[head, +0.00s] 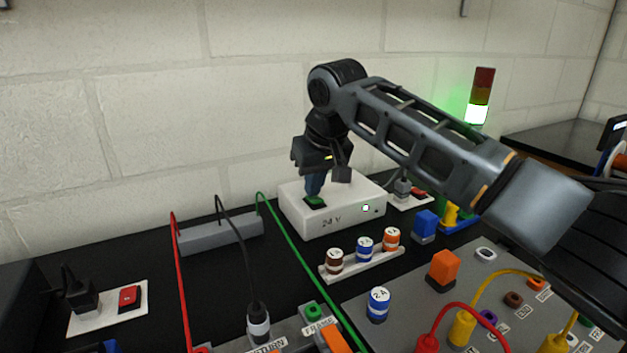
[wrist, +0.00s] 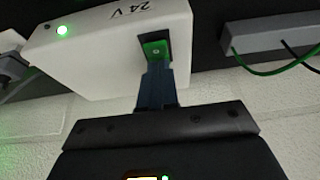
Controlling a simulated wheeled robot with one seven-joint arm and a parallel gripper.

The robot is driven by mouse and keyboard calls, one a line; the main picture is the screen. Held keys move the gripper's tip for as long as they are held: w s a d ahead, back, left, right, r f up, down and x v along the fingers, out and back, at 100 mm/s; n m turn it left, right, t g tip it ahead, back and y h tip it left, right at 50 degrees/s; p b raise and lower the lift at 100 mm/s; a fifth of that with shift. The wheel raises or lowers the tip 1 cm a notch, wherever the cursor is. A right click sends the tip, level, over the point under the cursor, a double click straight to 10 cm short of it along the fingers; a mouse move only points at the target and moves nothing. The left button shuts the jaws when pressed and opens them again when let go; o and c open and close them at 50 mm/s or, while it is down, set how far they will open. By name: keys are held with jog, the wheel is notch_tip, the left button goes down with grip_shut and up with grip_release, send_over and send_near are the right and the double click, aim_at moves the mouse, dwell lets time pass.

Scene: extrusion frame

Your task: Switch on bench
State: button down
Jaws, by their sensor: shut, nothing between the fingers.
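The white power supply box marked 24 V (head: 345,216) stands on the black bench against the wall. A green switch (head: 314,203) sits in its top at the left. My gripper (head: 313,195) points down at this switch with its fingers closed together and empty. In the wrist view the fingertips (wrist: 158,66) are at the edge of the green switch (wrist: 155,48); whether they touch it I cannot tell. A small lamp (wrist: 62,30) on the box's front is lit. The signal tower (head: 481,96) glows green at its lowest section.
A red switch on a white plate (head: 130,297) lies at the left beside a black plug. A grey terminal strip (head: 220,233) with red, black and green leads stands left of the box. A rack of labelled spools (head: 363,262) stands in front of it.

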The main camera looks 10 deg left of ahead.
jog(key=shift+s+d+r, duration=0.1)
jog(key=shift+s, duration=0.05)
jog(key=shift+s+d+p, duration=0.35)
jog(key=shift+s+p, duration=0.15)
jog(key=shift+p, duration=0.2)
jog(key=p+v, duration=0.4)
jog(key=p, duration=0.1)
jog(key=shift+w+a+r, duration=0.15)
jog(key=shift+r, duration=0.35)
jog(key=b+v, duration=0.2)
jog(key=v, duration=0.7)
jog(key=shift+s+d, duration=0.2)
jog(key=shift+s, duration=0.05)
